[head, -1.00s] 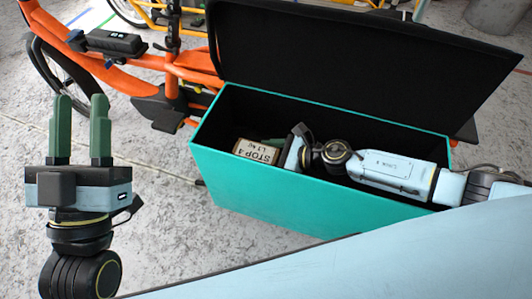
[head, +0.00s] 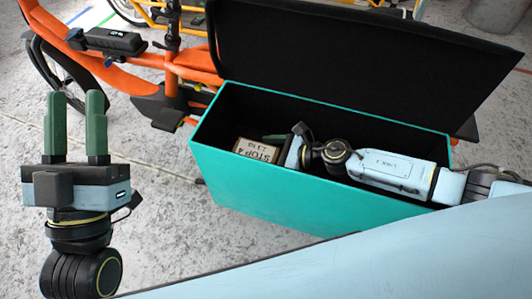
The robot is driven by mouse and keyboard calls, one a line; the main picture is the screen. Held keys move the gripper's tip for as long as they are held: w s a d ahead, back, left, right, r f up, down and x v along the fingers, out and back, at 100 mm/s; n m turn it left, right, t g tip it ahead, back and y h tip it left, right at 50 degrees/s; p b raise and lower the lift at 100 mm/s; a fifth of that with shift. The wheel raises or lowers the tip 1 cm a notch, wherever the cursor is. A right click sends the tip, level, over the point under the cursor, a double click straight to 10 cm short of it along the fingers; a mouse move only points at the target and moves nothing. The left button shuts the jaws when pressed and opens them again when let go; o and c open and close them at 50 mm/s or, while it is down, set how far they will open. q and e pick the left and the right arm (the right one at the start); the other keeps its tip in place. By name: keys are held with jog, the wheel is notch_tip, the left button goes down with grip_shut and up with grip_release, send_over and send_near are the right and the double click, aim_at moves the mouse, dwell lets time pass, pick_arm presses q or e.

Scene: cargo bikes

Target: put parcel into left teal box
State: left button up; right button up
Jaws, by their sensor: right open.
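The teal box (head: 270,197) is open, its black lid (head: 365,65) raised behind it, and it is fixed beside an orange cargo bike. A brown parcel (head: 256,150) printed "STOP 4" is inside the box near its left end, slightly tilted. My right gripper (head: 272,138) reaches into the box from the right; a green finger shows just right of the parcel. It is open, and its other finger is mostly hidden. My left gripper (head: 76,125) is at the left, outside the box, fingers pointing up, open and empty.
The orange bike frame (head: 185,65) and its wheel stand behind and left of the box. A yellow bike part (head: 150,15) is further back. Grey floor (head: 160,185) between my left gripper and the box is clear.

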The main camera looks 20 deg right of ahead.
jog(key=shift+d+r, duration=0.1)
jog(key=shift+r, duration=0.15)
pick_arm(q)
jog(key=f+g, duration=0.1)
jog(key=w+f+g+p, duration=0.1)
jog(key=w+f+g+y+p, duration=0.1)
jog(key=f, duration=0.1)
jog(key=shift+f+g, duration=0.1)
jog(key=shift+g, duration=0.3)
pick_arm(e)
jog(key=v, duration=1.1)
jog(key=shift+s+d, duration=0.25)
jog(key=shift+s, duration=0.05)
